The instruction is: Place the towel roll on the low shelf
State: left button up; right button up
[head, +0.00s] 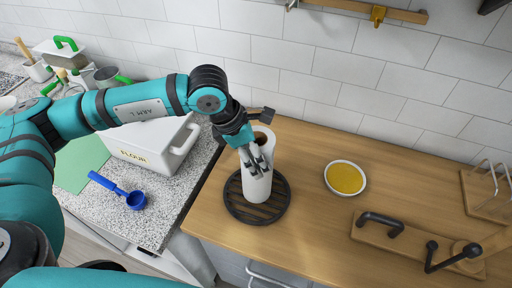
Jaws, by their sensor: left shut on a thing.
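The white towel roll (257,187) stands upright over a round black slatted trivet (237,208) on the wooden counter (310,220). My left gripper (256,170) reaches in from the upper left and is shut on the towel roll near its upper half. The gripper hides part of the roll's side. I cannot tell whether the roll's base touches the trivet. My right gripper is not in view. No low shelf can be made out for certain.
A yellow-filled bowl (345,178) and a wooden board with black handles (410,243) are to the right. A white flour box (150,142) and a blue scoop (134,199) are on the speckled counter at left. A tiled wall (330,70) closes the back.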

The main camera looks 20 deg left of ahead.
pick_arm(q)
jog(key=shift+f+b, duration=0.35)
jog(key=shift+f, duration=0.3)
jog(key=o, duration=1.5)
jog(key=shift+r, duration=0.1)
